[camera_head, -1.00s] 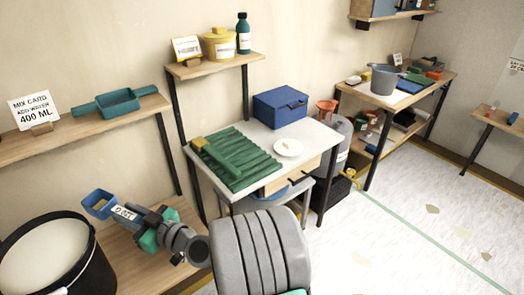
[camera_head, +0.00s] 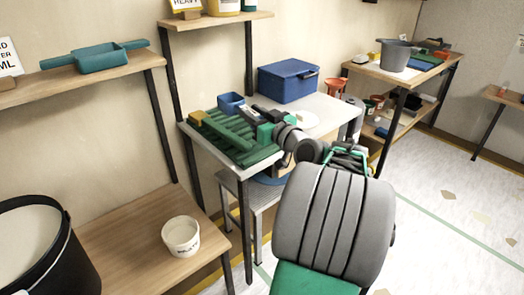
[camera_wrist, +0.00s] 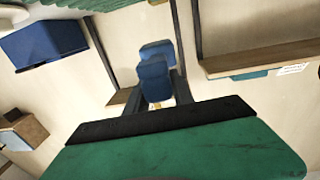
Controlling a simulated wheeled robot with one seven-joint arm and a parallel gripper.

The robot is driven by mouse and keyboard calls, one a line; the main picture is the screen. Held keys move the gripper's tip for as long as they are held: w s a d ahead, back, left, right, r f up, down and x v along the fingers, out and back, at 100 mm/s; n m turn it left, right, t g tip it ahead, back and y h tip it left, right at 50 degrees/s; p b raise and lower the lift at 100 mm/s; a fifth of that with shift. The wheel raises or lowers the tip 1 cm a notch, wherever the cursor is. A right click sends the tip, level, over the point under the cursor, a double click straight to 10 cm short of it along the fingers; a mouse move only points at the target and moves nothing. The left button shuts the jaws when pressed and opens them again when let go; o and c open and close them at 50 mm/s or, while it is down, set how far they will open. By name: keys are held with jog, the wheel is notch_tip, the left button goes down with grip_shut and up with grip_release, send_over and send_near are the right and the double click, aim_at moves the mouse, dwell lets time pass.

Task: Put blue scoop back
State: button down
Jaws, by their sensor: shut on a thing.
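The blue scoop (camera_head: 231,102) is in my gripper (camera_head: 257,114), with its open cup pointing left, over the green ribbed rack (camera_head: 262,153) on the white table. In the wrist view the scoop (camera_wrist: 154,76) shows as blue blocks between the dark fingers of my gripper (camera_wrist: 160,96). The fingers are shut on its handle, which is mostly hidden. I cannot tell whether the scoop touches the rack. A green tool with a yellow end (camera_head: 197,117) lies along the rack's left side.
A blue case (camera_head: 288,82) stands behind my gripper on the white table (camera_head: 325,108). A white plate (camera_head: 303,118) is partly hidden by my arm. A white tub (camera_head: 181,236) and black bucket (camera_head: 70,262) are lower left.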

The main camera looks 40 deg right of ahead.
jog(key=shift+s+d+f, duration=0.15)
jog(key=shift+s+d, duration=0.15)
jog(key=shift+d, duration=0.45)
jog(key=w+d+f, duration=0.2)
jog(key=d, duration=0.1)
jog(key=w+d+f+b, duration=0.1)
jog(key=w+d+f, duration=0.2)
jog(key=d, duration=0.1)
jog(key=w+d+f, duration=0.2)
jog(key=d+f, duration=0.1)
jog(key=shift+w+d+b, duration=0.15)
jog(key=shift+d+b, duration=0.05)
jog(key=shift+b, duration=0.1)
jog(key=shift+w+d+f, duration=0.15)
jog(key=shift+d+f, duration=0.05)
jog(key=shift+f, duration=0.1)
jog(key=f, duration=0.1)
jog(key=f+b, duration=0.1)
jog(key=f, duration=0.1)
jog(key=shift+w+d, duration=0.25)
jog(key=shift+d, duration=0.15)
jog(key=shift+f, duration=0.25)
jog(key=shift+f, duration=0.1)
